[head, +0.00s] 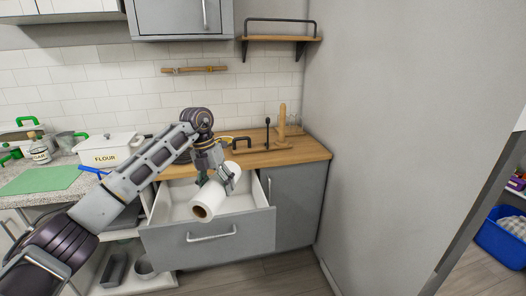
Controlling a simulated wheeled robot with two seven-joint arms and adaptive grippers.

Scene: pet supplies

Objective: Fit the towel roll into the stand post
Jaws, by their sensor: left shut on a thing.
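The white towel roll (211,203) is tilted, with its brown cardboard core facing the camera at the lower left. My left gripper (226,181) is shut on the roll and holds it over the open drawer. A light wooden upright post (282,120) stands on the wooden counter behind and to the right of the roll. A thinner dark upright (267,133) stands just left of it; which one is the stand post is hard to tell. The roll is apart from both. My right gripper is not in view.
The drawer (208,246) is pulled out below the roll. The wooden counter (300,151) also bears a dark bracket-like handle (242,143). A wall shelf (279,39) hangs above. A white flour box (108,150) stands at left. A grey wall closes the right side.

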